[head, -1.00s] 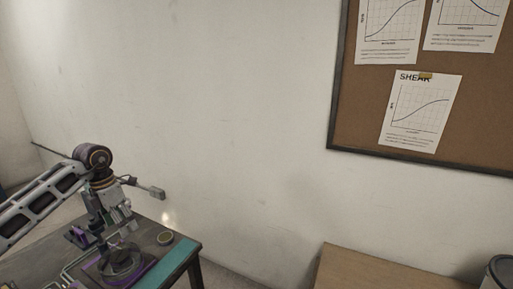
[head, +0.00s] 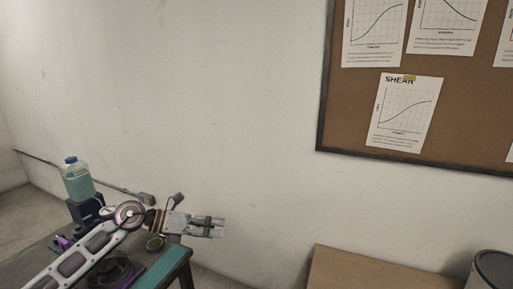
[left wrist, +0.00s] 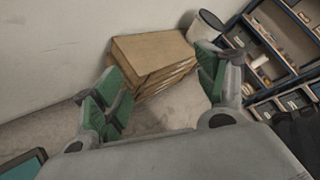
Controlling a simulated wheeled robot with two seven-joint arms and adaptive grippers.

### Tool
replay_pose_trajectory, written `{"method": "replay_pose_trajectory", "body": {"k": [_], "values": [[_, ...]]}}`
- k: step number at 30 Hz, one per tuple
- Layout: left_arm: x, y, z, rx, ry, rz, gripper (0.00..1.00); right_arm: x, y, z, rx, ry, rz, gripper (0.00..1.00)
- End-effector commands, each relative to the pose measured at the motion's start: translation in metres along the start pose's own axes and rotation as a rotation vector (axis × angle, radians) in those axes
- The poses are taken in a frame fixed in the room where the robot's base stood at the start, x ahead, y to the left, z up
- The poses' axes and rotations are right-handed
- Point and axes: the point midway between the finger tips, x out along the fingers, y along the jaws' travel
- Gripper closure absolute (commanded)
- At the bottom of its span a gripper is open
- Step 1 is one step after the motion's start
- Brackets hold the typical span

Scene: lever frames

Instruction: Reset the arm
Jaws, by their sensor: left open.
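My left gripper (head: 210,227) reaches in from the lower left in the head view. It points right, held above the right end of the dark table (head: 184,262). In the left wrist view its two green-padded fingers (left wrist: 160,93) are spread apart with nothing between them. My right gripper does not show in either view.
A jug of teal liquid (head: 77,182) stands on a dark device at the table's back left. Shelves (left wrist: 270,45) show in the wrist view.

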Motion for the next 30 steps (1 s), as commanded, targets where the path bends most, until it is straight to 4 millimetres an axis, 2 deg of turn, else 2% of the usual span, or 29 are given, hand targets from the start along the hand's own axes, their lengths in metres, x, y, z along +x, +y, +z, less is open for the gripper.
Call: {"method": "replay_pose_trajectory", "body": {"k": [6,15,23,30], "values": [[0.02,-0.036,0.017,-0.114,-0.195,-0.146,0.27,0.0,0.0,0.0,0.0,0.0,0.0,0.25],[0.021,-0.064,0.043,-0.323,-0.463,-0.302,0.27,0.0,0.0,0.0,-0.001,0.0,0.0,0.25],[0.007,-0.065,0.059,-0.549,-0.692,-0.395,0.27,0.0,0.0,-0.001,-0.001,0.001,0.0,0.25],[-0.012,-0.047,0.063,-0.785,-0.893,-0.439,0.27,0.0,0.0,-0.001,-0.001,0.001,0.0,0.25]]}}
